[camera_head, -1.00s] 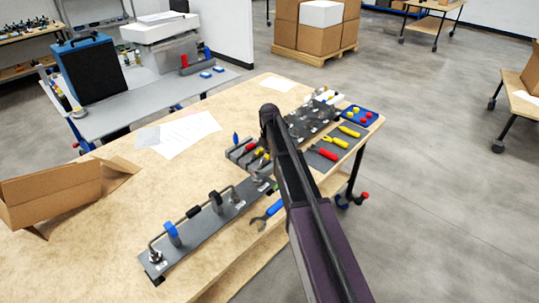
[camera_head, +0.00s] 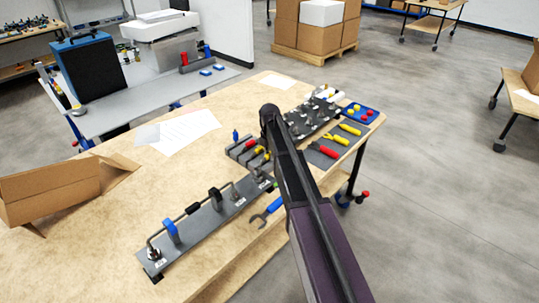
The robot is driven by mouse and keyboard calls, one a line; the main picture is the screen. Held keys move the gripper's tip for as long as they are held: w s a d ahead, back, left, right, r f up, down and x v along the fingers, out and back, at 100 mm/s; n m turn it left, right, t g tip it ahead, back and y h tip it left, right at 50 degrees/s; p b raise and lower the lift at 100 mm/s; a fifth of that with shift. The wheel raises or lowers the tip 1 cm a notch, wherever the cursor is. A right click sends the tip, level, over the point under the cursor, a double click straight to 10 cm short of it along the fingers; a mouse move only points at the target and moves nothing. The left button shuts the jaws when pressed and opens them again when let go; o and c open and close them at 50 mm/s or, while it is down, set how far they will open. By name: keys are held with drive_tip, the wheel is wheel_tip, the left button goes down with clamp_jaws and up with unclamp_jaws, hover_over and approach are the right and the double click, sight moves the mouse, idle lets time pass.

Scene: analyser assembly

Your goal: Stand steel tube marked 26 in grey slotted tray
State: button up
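A grey slotted tray (camera_head: 236,149) lies on the wooden table, just left of my arm, with small red, yellow and blue-handled items in or beside it. My arm covers part of its right side. A long grey plate (camera_head: 205,233) in front carries a bent steel tube (camera_head: 154,241) with blue and black clamps. A dark rack (camera_head: 296,121) with several metallic parts stands behind my arm. No number 26 is readable, so I cannot tell which piece is the marked tube. My gripper is not visible; only my dark arm shows, rising from the bottom right.
Pliers with red (camera_head: 331,151) and yellow (camera_head: 349,129) handles lie at the table's right edge, near a blue tray (camera_head: 368,116). A blue wrench (camera_head: 267,213) lies at the front edge. Paper sheets (camera_head: 182,129) and an open cardboard box (camera_head: 45,188) sit left. The table's middle left is clear.

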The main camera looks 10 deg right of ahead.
drive_tip(key=o, duration=0.4)
drive_tip(key=shift+r, duration=0.2)
